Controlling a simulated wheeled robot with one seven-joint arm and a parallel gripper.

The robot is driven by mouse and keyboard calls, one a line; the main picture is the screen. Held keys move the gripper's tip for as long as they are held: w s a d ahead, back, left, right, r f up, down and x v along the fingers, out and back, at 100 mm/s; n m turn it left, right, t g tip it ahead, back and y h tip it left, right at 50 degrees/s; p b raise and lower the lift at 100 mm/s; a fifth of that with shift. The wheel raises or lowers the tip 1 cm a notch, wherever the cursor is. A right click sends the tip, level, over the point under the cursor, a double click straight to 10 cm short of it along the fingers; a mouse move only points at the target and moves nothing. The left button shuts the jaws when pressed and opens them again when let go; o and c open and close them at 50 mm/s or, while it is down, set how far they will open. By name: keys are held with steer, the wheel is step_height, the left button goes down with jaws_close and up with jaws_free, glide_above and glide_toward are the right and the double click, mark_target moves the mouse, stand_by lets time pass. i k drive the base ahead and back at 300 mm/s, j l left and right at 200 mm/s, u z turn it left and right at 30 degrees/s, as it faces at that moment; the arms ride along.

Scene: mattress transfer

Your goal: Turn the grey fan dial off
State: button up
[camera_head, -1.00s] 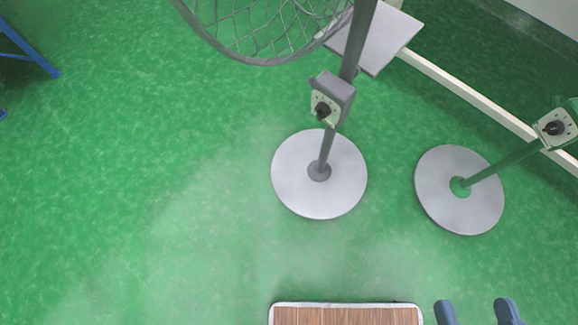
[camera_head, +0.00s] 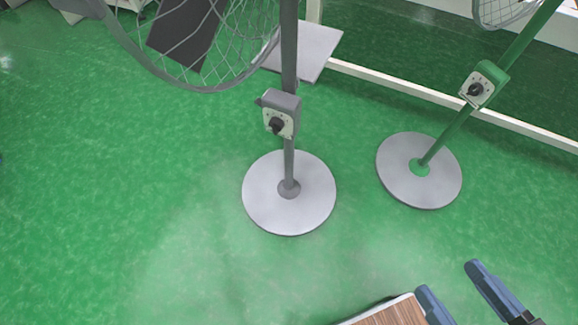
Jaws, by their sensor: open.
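The grey fan (camera_head: 289,50) stands on a round pale base (camera_head: 290,215) left of centre. Its grey control box (camera_head: 283,102) sits on the pole, and the black dial (camera_head: 277,126) is on the box's pale front plate. The dial faces me; its exact setting is too small to read. My gripper (camera_head: 452,283) is at the lower right, with two blue-grey fingers apart and nothing between them. It is well to the right of and nearer than the grey fan, away from the dial.
A green fan (camera_head: 446,138) with its own dial (camera_head: 475,90) stands to the right on a round base (camera_head: 440,188). A wood-topped surface (camera_head: 390,313) is at the bottom edge. A pale panel (camera_head: 312,50) is behind the grey fan. Green floor is clear at left.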

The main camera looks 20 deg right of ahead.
mark_target(276, 124)
steer(key=i+j+u, duration=0.75)
steer(key=k+j, duration=0.05)
steer(key=j, duration=0.05)
